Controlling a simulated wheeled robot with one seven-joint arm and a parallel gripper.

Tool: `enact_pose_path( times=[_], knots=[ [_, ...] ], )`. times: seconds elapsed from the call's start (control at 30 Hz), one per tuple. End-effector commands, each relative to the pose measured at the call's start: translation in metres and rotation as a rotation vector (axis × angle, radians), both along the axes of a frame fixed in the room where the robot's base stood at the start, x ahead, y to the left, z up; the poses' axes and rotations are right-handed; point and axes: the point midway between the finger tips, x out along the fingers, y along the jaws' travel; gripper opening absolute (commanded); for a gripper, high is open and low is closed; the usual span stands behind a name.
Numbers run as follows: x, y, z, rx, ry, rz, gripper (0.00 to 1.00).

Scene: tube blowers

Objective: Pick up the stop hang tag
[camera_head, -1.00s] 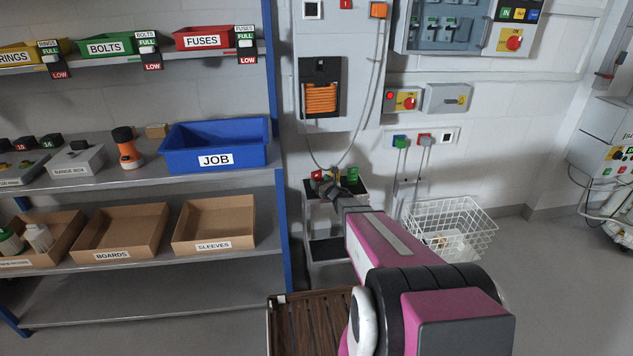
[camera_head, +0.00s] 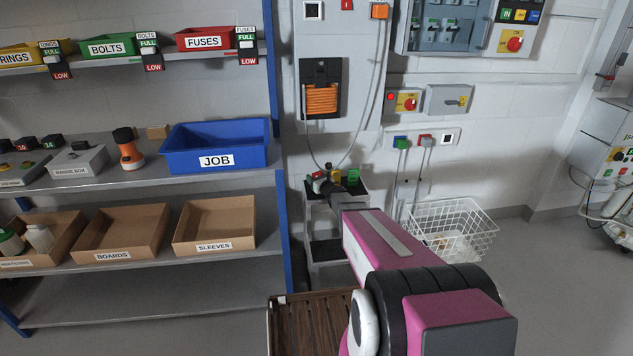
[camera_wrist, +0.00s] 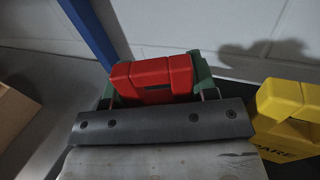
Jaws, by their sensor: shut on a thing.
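The stop hang tag (camera_wrist: 152,84) is a chunky red piece in the middle of the wrist view; no lettering on it is readable. My gripper (camera_wrist: 157,80) is shut on it, with greenish finger parts showing at its left and right sides. The dark bar of my gripper hides its lower part. In the head view my gripper (camera_head: 323,183) is at the small grey stand, where a bit of the red tag (camera_head: 318,174) shows. I cannot tell whether the tag still touches its support.
A yellow spare tag (camera_wrist: 285,118) stands close on the right. A green tag (camera_head: 353,175) is farther right on the stand (camera_head: 325,252). A blue shelf post (camera_head: 283,235) is close on the left. A white wire basket (camera_head: 452,228) stands to the right.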

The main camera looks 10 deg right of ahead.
Motion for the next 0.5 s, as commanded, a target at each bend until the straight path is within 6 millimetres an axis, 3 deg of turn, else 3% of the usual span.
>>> enact_pose_path(
  times=[0.27,0.5],
  knots=[
    [-0.001,0.000,0.010,0.000,-0.001,0.000,0.27],
    [-0.002,0.000,0.045,0.001,-0.002,-0.001,0.27]
  ],
)
